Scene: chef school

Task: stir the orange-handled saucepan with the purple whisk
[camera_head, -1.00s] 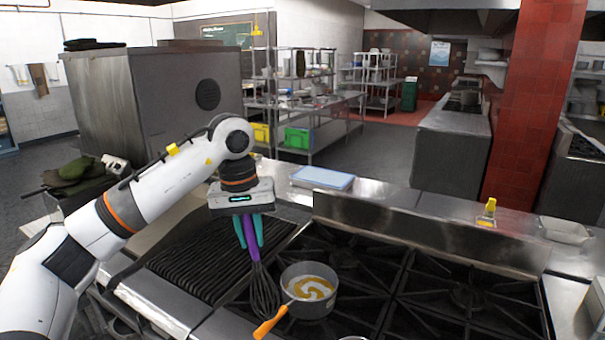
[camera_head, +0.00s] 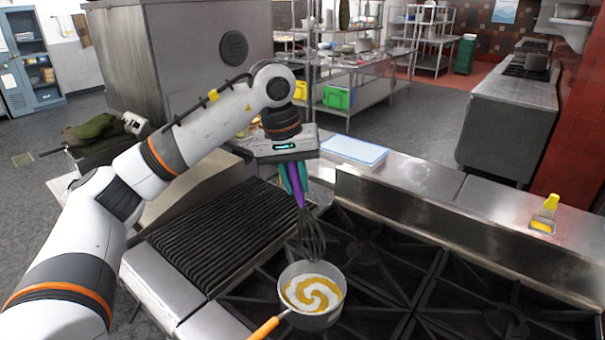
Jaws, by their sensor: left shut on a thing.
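The saucepan (camera_head: 318,321) with its orange handle (camera_head: 264,329) stands on the black stove grate. A yellow and white swirl shows inside it, and the handle points to the lower left. My left gripper (camera_head: 294,180) is shut on the purple whisk (camera_head: 299,193), with teal fingers around its handle. The whisk hangs head down, slightly tilted. Its dark wire head (camera_head: 311,238) shows just above and behind the pan's far rim in the picture; I cannot tell how high it is above the grate. My right gripper is not in view.
A ribbed grill (camera_head: 220,235) lies left of the burners (camera_head: 375,270). A steel ledge (camera_head: 420,208) runs behind them, with a light blue board (camera_head: 354,151) at its left. The grate right of the pan is clear.

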